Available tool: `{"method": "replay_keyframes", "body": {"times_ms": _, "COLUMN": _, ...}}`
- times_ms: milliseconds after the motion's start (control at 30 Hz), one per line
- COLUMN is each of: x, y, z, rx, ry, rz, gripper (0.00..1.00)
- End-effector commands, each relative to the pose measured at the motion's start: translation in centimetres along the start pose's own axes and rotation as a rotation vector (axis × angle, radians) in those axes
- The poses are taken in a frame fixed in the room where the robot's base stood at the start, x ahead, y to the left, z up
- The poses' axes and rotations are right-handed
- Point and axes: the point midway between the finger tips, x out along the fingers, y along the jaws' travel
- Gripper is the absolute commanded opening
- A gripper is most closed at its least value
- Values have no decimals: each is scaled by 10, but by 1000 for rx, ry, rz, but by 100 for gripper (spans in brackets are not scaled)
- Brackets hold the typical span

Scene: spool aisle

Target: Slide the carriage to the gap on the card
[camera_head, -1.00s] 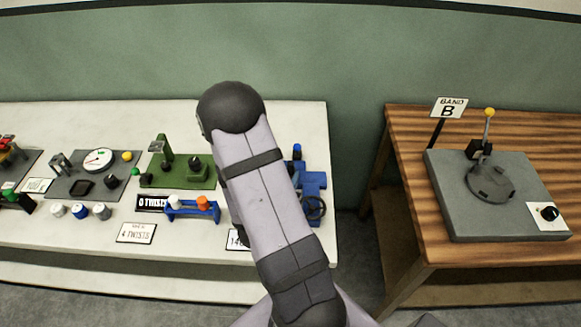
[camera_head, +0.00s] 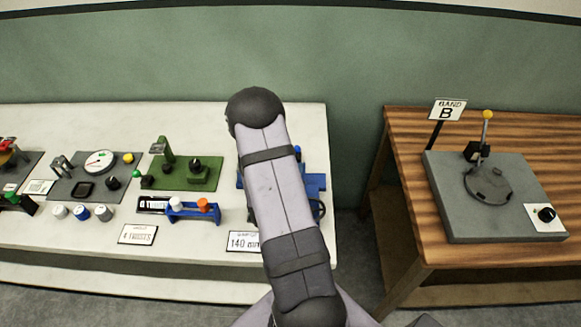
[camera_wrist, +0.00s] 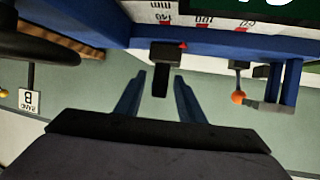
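The blue gauge (camera_head: 314,182) is at the right end of the white bench, largely hidden behind my arm in the head view. The card (camera_head: 243,241), reading 140 mm, lies in front of it. The wrist view appears inverted; there the gauge's blue beam (camera_wrist: 215,42) carries a white scale with red marks. The dark carriage (camera_wrist: 166,52), with a red pointer and a short black tab, sits on the beam. My gripper (camera_wrist: 160,76) is open, its two blue-grey fingers on either side of the tab with visible space around it. It is hidden in the head view.
A black handwheel (camera_wrist: 35,42) is left of the carriage in the wrist view; an orange-tipped part (camera_wrist: 238,97) is right. A green fixture (camera_head: 185,172) and blue spool stand (camera_head: 193,211) are left of my arm. A wooden table (camera_head: 410,190) stands apart at right.

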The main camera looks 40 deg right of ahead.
Motion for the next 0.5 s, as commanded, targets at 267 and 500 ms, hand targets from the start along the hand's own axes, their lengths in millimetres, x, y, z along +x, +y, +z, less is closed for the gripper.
{"method": "replay_keyframes", "body": {"times_ms": 267, "x": 0, "y": 0, "z": 0, "rx": 0, "ry": 0, "rz": 0, "gripper": 7}}
{"method": "replay_keyframes", "body": {"times_ms": 500, "x": 1, "y": 3, "z": 0, "rx": 1, "ry": 0, "rz": 2, "gripper": 0}}
